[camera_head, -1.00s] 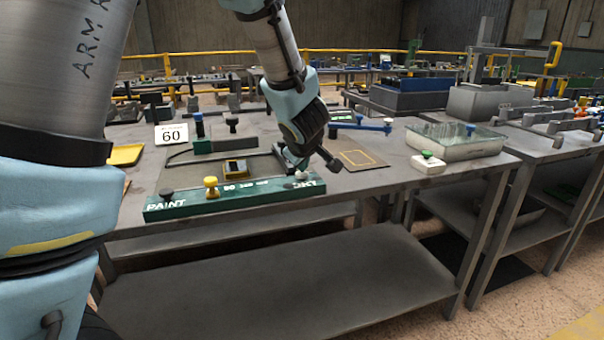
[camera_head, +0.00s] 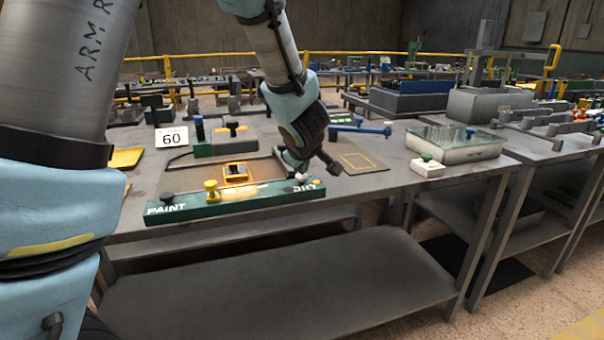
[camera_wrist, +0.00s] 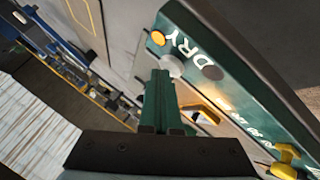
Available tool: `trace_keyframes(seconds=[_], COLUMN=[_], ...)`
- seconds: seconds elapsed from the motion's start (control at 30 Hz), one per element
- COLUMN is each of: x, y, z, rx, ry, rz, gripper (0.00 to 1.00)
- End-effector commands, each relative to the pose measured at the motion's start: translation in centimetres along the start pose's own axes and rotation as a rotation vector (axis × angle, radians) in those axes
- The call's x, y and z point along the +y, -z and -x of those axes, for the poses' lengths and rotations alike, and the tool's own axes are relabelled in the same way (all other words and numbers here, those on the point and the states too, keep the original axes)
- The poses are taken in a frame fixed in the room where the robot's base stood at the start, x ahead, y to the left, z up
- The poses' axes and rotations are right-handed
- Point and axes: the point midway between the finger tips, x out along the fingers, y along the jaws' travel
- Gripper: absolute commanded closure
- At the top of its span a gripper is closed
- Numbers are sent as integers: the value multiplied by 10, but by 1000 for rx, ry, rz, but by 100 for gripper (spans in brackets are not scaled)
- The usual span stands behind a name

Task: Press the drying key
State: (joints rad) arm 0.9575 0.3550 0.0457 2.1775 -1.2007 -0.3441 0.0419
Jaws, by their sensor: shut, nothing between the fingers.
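The long green bar (camera_head: 240,198) lies along the front of the bench, lettered PAINT at the left and DRY at the right. A pale round key (camera_wrist: 173,66) sits beside the DRY lettering in the wrist view; it also shows in the head view (camera_head: 302,178). An orange lamp (camera_wrist: 158,37) glows near DRY. My gripper (camera_wrist: 160,76) is shut and empty, its green fingertips right at the pale key. I cannot tell whether they press it. A small dark-framed piece (camera_head: 236,171) behind the bar is lit orange.
A black knob (camera_head: 167,198) and a yellow knob (camera_head: 211,190) stand on the bar's left part. A card reading 60 (camera_head: 172,136) stands behind. A white box with a green button (camera_head: 427,166) and a glass-like case (camera_head: 455,142) are to the right.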

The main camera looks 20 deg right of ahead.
Motion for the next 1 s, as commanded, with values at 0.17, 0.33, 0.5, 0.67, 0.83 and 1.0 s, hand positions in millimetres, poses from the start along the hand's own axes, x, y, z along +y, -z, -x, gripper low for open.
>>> trace_keyframes(seconds=[0.17, 0.33, 0.5, 0.67, 0.83, 1.0], x=[6, 6, 6, 9, 17, 24], y=[6, 6, 6, 9, 17, 25], z=[8, 9, 8, 12, 23, 34], rx=[0, 0, 0, 0, 0, 0], ry=[1, 0, 0, 0, 0, 0], rz=[0, 0, 0, 0, 0, 0], gripper=[100, 100, 100, 100, 100, 100])
